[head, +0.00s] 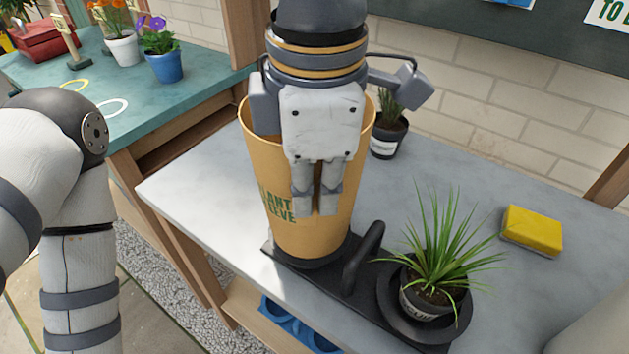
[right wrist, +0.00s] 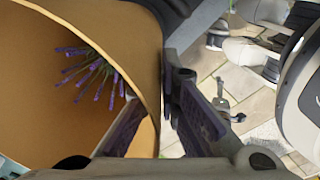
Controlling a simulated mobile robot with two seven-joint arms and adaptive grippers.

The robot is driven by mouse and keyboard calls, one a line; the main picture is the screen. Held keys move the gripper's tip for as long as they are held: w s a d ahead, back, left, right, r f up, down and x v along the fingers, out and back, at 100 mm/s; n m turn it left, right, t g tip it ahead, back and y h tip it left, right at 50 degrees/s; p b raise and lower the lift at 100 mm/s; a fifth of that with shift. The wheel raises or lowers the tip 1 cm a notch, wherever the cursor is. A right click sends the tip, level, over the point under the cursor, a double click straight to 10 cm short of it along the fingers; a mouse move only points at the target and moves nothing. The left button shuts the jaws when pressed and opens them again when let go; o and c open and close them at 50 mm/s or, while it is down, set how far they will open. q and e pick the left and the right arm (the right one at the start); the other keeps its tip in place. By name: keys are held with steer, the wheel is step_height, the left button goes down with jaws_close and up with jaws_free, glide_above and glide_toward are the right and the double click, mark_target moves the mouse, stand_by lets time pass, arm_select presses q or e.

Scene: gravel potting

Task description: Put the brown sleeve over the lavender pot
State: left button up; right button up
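The tan-brown sleeve (head: 290,235) stands upright on a black tray (head: 410,335), on a dark round base, in the head view. Purple lavender (right wrist: 98,75) shows inside the sleeve (right wrist: 40,75) in the right wrist view, so the sleeve surrounds it. The lavender pot itself is hidden by the sleeve.
A grassy plant in a dark pot (head: 425,303) stands right of the sleeve, beside an upright black handle (head: 362,258). A yellow sponge (head: 532,230) lies at right. Another potted plant (head: 388,139) is behind the sleeve. The grey table (head: 200,190) is clear to the left.

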steer(key=o, duration=0.5)
steer(key=shift+c, duration=0.2)
step_height(320, 180, up, 12)
steer(key=shift+s, duration=0.45)
